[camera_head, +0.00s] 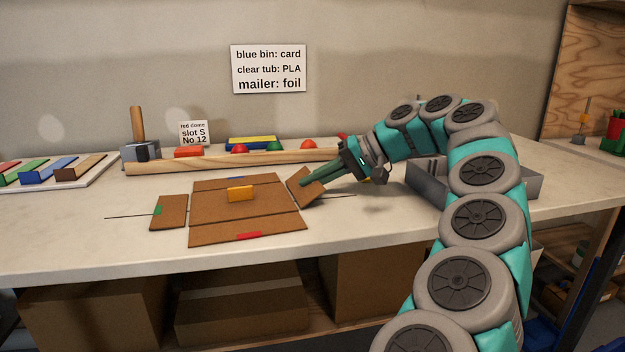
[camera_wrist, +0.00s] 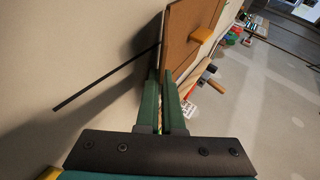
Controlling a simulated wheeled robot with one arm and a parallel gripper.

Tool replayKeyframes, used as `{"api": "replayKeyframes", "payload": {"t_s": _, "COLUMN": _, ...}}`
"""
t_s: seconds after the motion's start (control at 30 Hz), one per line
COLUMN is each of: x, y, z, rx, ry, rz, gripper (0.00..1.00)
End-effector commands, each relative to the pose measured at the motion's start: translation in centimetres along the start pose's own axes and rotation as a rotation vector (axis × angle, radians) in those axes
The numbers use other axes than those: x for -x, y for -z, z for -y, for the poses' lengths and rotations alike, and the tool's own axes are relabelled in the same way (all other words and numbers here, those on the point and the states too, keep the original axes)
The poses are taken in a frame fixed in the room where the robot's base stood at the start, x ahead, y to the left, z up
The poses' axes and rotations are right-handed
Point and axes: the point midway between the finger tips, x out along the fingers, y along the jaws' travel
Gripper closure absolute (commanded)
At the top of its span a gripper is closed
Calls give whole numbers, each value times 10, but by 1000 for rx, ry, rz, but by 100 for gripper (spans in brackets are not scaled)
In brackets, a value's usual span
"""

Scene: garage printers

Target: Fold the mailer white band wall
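The brown cardboard mailer (camera_head: 212,208) lies open on the bench, with an orange block (camera_head: 240,194) on its middle panel. Its left wall (camera_head: 168,212) has a green band and lies flat. The front wall (camera_head: 270,231) has a red band, and the back wall (camera_head: 215,183) a blue one. The right wall (camera_head: 303,191) is tilted up off the bench; its band is hidden by my fingers. My gripper (camera_head: 310,181) is at this wall's outer edge, fingers nearly together with a thin strip between them. In the wrist view the gripper (camera_wrist: 163,85) reaches the brown board (camera_wrist: 190,40).
A wooden bar (camera_head: 235,161) lies behind the mailer, with a hammer (camera_head: 140,145) and coloured pieces beyond. A grey tray (camera_head: 430,180) stands right of my gripper. Thin dark rods stick out on both sides of the mailer. The bench front is clear.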

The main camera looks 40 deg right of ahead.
Motion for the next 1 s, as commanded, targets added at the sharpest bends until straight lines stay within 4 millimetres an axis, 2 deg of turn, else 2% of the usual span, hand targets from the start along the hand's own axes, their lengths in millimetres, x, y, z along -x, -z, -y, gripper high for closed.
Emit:
{"api": "replayKeyframes", "payload": {"t_s": 0.43, "x": 0, "y": 0, "z": -1, "rx": -4, "ry": 9, "rz": 1, "gripper": 100}}
{"api": "replayKeyframes", "payload": {"t_s": 0.5, "x": 0, "y": 0, "z": -1, "rx": -4, "ry": 9, "rz": 0, "gripper": 89}}
{"api": "replayKeyframes", "payload": {"t_s": 0.7, "x": 0, "y": 0, "z": -1, "rx": -4, "ry": 9, "rz": 0, "gripper": 67}}
{"api": "replayKeyframes", "payload": {"t_s": 1.0, "x": 0, "y": 0, "z": -2, "rx": -5, "ry": 7, "rz": 1, "gripper": 65}}
